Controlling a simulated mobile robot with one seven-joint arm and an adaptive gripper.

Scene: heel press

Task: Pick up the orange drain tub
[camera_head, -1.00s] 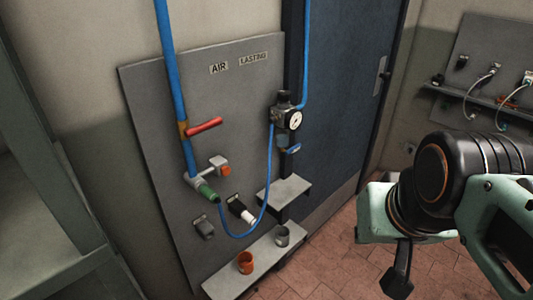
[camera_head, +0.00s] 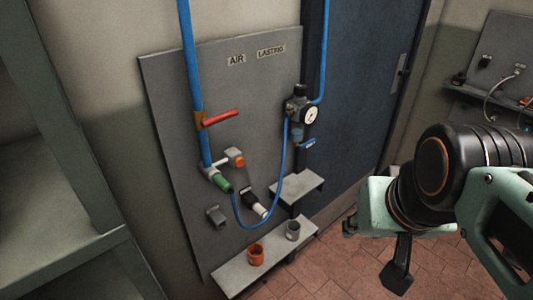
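The orange drain tub (camera_head: 256,255) is a small round cup standing upright on a low grey shelf (camera_head: 235,280) at the foot of the grey panel. A grey tub (camera_head: 292,230) stands to its right on the same shelf. My arm comes in from the right edge. My gripper (camera_head: 397,277) shows only in part, as a dark finger-like piece below the pale green wrist. It is well to the right of the orange tub and apart from it. Whether its fingers are open or shut does not show.
The grey panel (camera_head: 190,120) carries blue air pipes, a red lever (camera_head: 221,117), a gauge (camera_head: 309,115) and a looping blue hose (camera_head: 277,200). A small upper shelf (camera_head: 297,187) juts out above the grey tub. Grey-green shelving (camera_head: 75,255) stands at left. Tiled floor lies open at right.

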